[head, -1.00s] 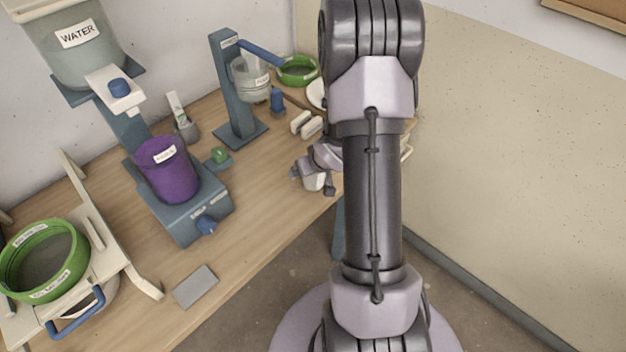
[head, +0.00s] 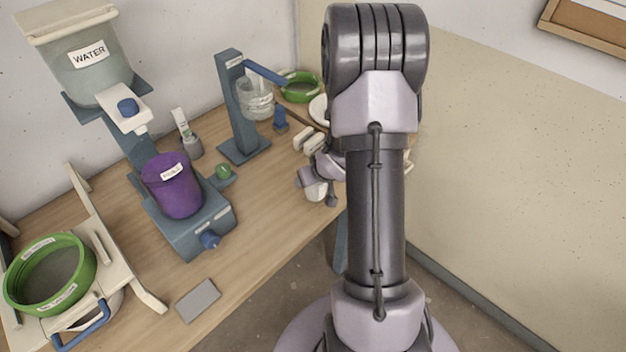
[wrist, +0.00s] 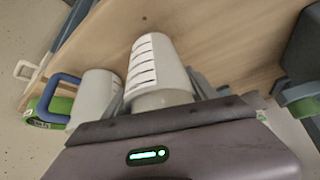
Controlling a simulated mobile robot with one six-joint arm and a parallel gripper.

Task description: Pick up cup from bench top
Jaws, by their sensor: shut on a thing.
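A white cup (wrist: 158,65) with dark measuring lines on its side is between the fingers of my gripper (wrist: 162,95) in the wrist view. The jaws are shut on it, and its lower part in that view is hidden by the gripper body. In the head view my gripper (head: 319,180) is near the front edge of the bench top (head: 262,215), with the white cup (head: 315,192) showing just below it. My arm hides part of the bench there. I cannot tell whether the cup touches the bench.
A purple bucket (head: 172,190) stands on a blue-grey base, with a water tank (head: 88,62) above. A green sieve (head: 50,278) is at left.

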